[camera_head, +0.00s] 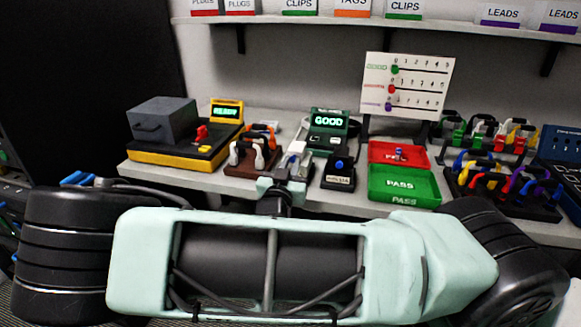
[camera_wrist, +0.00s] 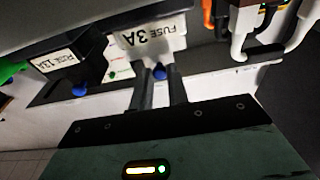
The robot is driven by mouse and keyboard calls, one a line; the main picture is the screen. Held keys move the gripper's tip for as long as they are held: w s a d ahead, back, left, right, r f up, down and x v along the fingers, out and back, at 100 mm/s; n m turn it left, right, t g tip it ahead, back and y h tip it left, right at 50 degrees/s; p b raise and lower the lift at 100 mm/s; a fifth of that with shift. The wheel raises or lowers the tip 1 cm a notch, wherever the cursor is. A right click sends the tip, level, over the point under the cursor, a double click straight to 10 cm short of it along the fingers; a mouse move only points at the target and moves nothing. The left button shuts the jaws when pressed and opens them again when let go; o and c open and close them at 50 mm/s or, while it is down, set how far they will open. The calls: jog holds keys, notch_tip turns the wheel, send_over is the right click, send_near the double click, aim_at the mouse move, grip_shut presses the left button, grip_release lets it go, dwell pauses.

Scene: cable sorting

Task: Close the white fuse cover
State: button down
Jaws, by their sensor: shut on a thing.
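The white fuse cover (camera_wrist: 152,38), marked "FUSE 3A", is at the upper middle of the wrist view, upside down there, with a blue knob (camera_wrist: 160,72) at its edge. My gripper (camera_wrist: 160,80) is at this cover, its two dark fingers on either side of the blue knob and shut on it. In the head view the white cover (camera_head: 298,147) shows small just beyond my gripper (camera_head: 282,181), partly hidden by my arm. I cannot tell how far the cover is open.
A black fuse unit (camera_head: 338,177) with a blue knob stands close on the right; its label also shows in the wrist view (camera_wrist: 62,62). White and orange plugs (camera_head: 253,152) stand close on the left. Red (camera_head: 421,153) and green (camera_head: 405,188) trays lie further right.

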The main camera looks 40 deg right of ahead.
jog(key=shift+f, duration=0.35)
jog(key=c, duration=1.4)
grip_release()
jog(key=shift+o, duration=0.2)
jog(key=shift+r, duration=0.1)
jog(key=b+v, duration=0.2)
jog(key=v, duration=1.5)
jog(key=shift+a, duration=0.2)
jog(key=shift+s+r, duration=0.1)
